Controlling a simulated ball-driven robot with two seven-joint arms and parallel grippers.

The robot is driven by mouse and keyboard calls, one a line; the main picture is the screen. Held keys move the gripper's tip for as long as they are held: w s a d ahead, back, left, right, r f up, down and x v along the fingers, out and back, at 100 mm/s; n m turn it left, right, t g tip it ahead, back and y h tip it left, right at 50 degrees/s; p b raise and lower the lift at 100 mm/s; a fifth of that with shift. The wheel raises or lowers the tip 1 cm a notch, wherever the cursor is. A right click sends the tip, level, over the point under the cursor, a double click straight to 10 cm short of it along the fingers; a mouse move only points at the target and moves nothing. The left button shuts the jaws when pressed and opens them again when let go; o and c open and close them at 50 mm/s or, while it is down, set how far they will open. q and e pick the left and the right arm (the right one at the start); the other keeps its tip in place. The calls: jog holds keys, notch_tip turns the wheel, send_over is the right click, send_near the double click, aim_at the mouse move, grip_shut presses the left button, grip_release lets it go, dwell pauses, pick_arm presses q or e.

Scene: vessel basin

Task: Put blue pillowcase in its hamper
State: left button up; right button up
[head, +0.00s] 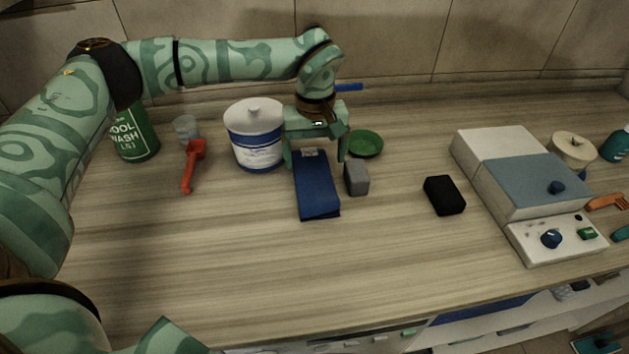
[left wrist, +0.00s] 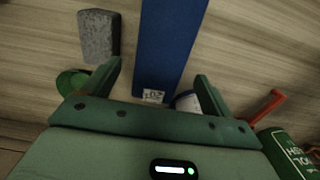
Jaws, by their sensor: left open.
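A folded blue cloth (head: 317,190), which looks like the pillowcase, lies flat on the wooden counter with a small white tag at its far end. My left gripper (head: 315,162) is open above that far end, one finger on each side. In the left wrist view, the blue cloth (left wrist: 165,45) runs between the open fingers of the left gripper (left wrist: 158,72), with a gap on both sides. I cannot tell which container is its hamper. My right gripper is not in view.
A grey block (head: 356,178) lies close right of the cloth, with a green dish (head: 366,144) behind. A white-and-blue tub (head: 254,135), red tool (head: 190,166) and green bottle (head: 134,134) stand left. A black block (head: 444,195) and boxy machine (head: 535,185) are right. The front counter is clear.

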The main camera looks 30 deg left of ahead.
aim_at(314, 173)
pick_arm(q)
notch_tip(314, 173, down, 5)
jog(key=shift+s+a+r+b, duration=0.1)
jog(key=shift+r+b, duration=0.05)
jog(key=shift+b, duration=0.6)
jog(key=shift+f, duration=0.4)
jog(key=shift+r, duration=0.1)
jog(key=c, duration=1)
jog(key=shift+r, duration=0.1)
